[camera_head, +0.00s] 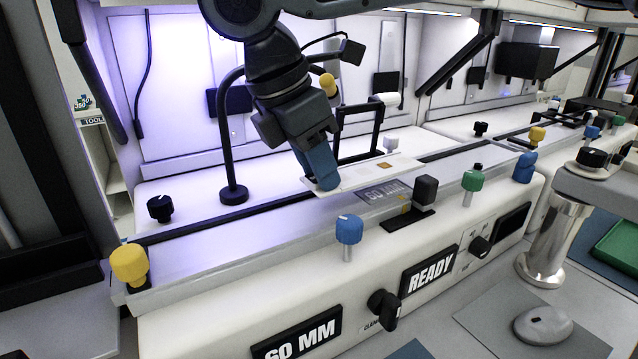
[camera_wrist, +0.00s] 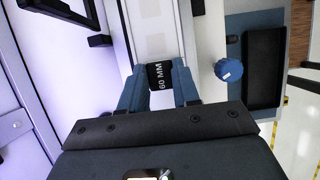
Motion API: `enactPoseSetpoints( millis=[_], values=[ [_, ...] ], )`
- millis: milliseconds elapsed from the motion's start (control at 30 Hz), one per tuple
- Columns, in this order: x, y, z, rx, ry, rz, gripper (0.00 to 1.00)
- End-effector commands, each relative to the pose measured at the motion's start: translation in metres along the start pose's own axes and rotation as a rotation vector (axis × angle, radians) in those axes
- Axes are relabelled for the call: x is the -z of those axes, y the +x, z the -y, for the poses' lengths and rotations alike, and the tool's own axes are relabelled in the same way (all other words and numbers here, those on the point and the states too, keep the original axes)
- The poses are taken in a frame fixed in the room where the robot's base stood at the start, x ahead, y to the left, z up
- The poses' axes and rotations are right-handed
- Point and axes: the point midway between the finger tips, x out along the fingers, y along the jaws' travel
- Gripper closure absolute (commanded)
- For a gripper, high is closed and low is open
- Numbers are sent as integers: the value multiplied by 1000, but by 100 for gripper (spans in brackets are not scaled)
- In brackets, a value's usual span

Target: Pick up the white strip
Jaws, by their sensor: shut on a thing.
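The white strip (camera_head: 355,178) is a thin flat piece with a small orange-brown square on it. In the head view it reaches right from my gripper (camera_head: 322,178), over the rail of the machine and seemingly a little above it. My blue fingers are shut on its left end. In the wrist view a pale strip-like surface (camera_wrist: 155,25) runs up from between the fingers of my gripper (camera_wrist: 158,85). A black "60 MM" label (camera_wrist: 157,76) shows between them. The fingers cover the gripped end.
A blue knob (camera_head: 349,230), a yellow knob (camera_head: 129,264) and a green knob (camera_head: 472,181) stand up along the front. A black frame (camera_head: 376,130) rises behind the strip. A black block (camera_head: 425,190) stands on the rail. A "READY" panel (camera_head: 430,272) is on the front face.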

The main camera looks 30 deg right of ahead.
Motion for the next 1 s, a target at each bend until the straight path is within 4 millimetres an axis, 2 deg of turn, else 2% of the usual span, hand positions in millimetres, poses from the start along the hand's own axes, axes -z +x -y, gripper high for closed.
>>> enactPoseSetpoints(
  millis=[300,500,700,1000],
  values=[
    [-72,-14,21,1,4,-2,99],
    [-109,-21,32,1,3,-2,99],
    [-127,-25,37,0,0,-1,99],
    [-130,-26,38,0,0,0,99]
  ],
)
